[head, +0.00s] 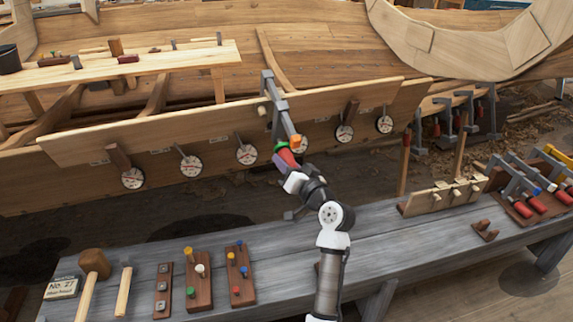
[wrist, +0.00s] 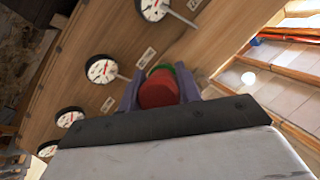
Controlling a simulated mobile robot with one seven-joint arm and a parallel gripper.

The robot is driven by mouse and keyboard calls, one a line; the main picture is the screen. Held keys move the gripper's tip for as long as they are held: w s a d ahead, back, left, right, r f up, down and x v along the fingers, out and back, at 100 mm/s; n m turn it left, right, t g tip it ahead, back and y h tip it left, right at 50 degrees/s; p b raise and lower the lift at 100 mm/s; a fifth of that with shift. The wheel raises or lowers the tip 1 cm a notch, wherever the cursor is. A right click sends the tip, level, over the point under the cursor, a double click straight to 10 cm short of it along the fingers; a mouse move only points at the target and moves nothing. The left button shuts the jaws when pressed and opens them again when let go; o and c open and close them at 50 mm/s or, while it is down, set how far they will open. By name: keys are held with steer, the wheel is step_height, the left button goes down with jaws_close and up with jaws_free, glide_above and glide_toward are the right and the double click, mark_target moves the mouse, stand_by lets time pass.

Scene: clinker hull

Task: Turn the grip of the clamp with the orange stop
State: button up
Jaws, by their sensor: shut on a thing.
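A grey bar clamp (head: 280,110) hangs over the upper edge of the hull's top plank. Near its lower end is a small orange part (head: 299,143), with a green collar (head: 282,147) and a red grip (head: 288,158) beside it. My gripper (head: 284,165) is shut around the red grip. In the wrist view the red grip (wrist: 159,90) sits between my two grey-purple fingers, and the green collar (wrist: 185,82) shows just behind it. The orange part is not visible in the wrist view.
Round dials (head: 246,154) line the plank on both sides of the clamp. A grey bench (head: 340,262) below carries a mallet (head: 93,264), peg boards (head: 199,278) and a rack of red-gripped clamps (head: 520,205) at right. Open floor lies between bench and hull.

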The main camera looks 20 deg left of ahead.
steer(key=o, duration=1)
steer(key=b+v, duration=0.3)
steer(key=v, duration=1)
steer(key=shift+s+d, duration=0.25)
